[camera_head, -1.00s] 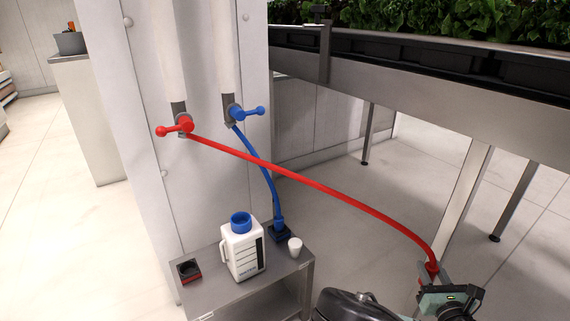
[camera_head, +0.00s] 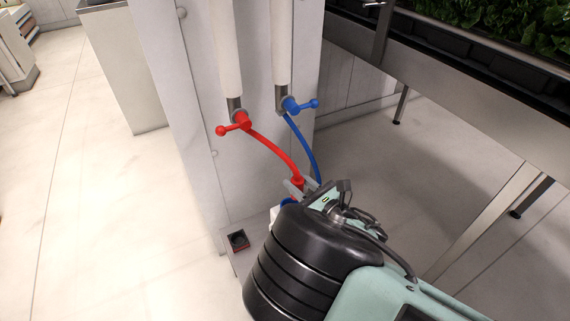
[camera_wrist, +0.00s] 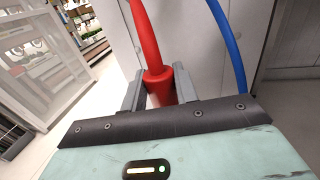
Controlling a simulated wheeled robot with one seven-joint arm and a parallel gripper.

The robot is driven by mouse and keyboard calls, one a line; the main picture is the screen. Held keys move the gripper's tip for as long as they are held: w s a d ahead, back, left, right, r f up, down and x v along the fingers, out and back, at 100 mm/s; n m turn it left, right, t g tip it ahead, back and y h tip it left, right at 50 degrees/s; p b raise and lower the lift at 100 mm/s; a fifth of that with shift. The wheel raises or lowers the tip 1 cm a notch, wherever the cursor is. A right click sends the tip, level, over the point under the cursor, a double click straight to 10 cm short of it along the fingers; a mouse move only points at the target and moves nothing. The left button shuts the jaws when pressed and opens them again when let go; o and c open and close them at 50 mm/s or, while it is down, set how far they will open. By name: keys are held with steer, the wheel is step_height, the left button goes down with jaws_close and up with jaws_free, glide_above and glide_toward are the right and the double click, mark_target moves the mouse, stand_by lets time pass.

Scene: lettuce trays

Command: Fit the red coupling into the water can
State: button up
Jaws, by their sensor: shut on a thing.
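My gripper (camera_wrist: 160,92) is shut on the red coupling (camera_wrist: 159,76) at the end of the red hose. In the head view the red coupling (camera_head: 298,183) is held upright between the fingers of my gripper (camera_head: 299,188), close to the water can. The water can (camera_head: 277,214) is mostly hidden behind my arm; a bit of its white body and its blue neck (camera_head: 287,202) show just below and left of the coupling. Whether the coupling touches the neck cannot be told. The can does not show in the wrist view.
The red hose (camera_head: 274,145) runs from the red valve (camera_head: 240,121) on the wall. The blue hose (camera_head: 306,148) hangs from the blue valve (camera_head: 292,105) close behind my gripper. A black and red holder (camera_head: 238,240) sits on the small table (camera_head: 226,262). The lettuce bench (camera_head: 470,100) stands right.

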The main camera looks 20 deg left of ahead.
steer(key=shift+s+a+r, duration=0.25)
steer(key=shift+a+r, duration=0.2)
steer(key=shift+a, duration=0.2)
steer(key=shift+s+a+g, duration=0.1)
steer(key=shift+a+g, duration=0.1)
steer(key=shift+g, duration=0.1)
steer(key=shift+f+b, duration=1.95)
steer(key=shift+f, duration=0.9)
steer(key=shift+f+b, duration=0.6)
steer(key=shift+f, duration=0.05)
steer(key=o, duration=0.7)
steer(key=shift+r, duration=0.1)
steer(key=shift+d, duration=0.1)
steer(key=shift+p+v, duration=1.9)
steer(key=shift+v, duration=3.55)
